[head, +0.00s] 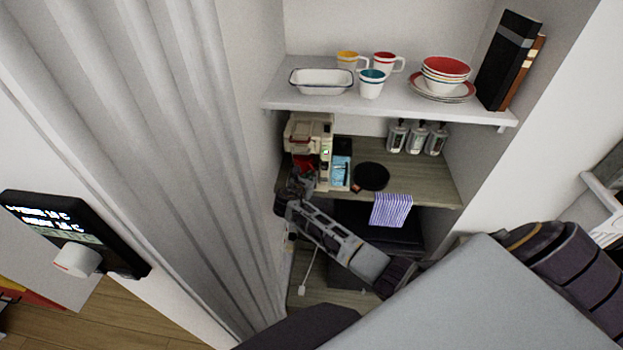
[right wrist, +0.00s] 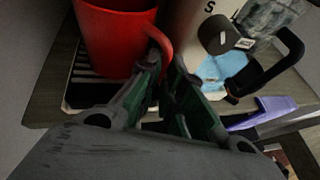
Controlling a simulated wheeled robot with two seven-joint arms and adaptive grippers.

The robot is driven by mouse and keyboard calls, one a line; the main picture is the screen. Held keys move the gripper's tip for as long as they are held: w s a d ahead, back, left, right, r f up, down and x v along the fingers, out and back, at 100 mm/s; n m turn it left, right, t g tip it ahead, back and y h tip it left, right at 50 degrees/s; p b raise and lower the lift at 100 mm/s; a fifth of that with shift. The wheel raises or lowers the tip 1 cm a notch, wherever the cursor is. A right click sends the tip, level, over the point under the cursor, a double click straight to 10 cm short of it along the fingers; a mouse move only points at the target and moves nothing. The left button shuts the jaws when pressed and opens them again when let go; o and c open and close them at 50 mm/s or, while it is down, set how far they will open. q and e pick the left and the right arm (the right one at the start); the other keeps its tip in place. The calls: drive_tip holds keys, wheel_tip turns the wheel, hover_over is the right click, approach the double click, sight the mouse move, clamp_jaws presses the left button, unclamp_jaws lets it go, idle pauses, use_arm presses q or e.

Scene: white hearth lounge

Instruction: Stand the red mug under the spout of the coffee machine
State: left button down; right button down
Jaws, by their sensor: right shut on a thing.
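The beige coffee machine (head: 308,130) stands at the left end of the wooden counter in the head view. The red mug (head: 303,162) is at its front, partly hidden by the machine and my gripper. In the right wrist view the red mug (right wrist: 112,40) looks upright over the dark slatted drip tray (right wrist: 82,72); whether its base touches the tray is hard to tell. My right gripper (right wrist: 160,75) is shut on the mug's handle (right wrist: 160,42); the right gripper also shows in the head view (head: 298,186). The spout is not clearly visible. My left gripper is not in view.
Several jars (head: 416,138) stand behind. A shelf (head: 400,105) above holds cups, bowls and an enamel dish (head: 321,82). A wall closely borders the left.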

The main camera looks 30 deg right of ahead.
idle(0.8)
drive_tip(key=c, duration=1.5)
unclamp_jaws()
drive_tip(key=shift+f, duration=0.1)
drive_tip(key=shift+s, duration=0.1)
drive_tip(key=shift+s+a, duration=1.3)
drive_tip(key=shift+s, duration=0.4)
drive_tip(key=shift+s+a, duration=1.3)
drive_tip(key=shift+s, duration=0.4)
drive_tip(key=shift+s+a, duration=1.3)
drive_tip(key=shift+s, duration=0.4)
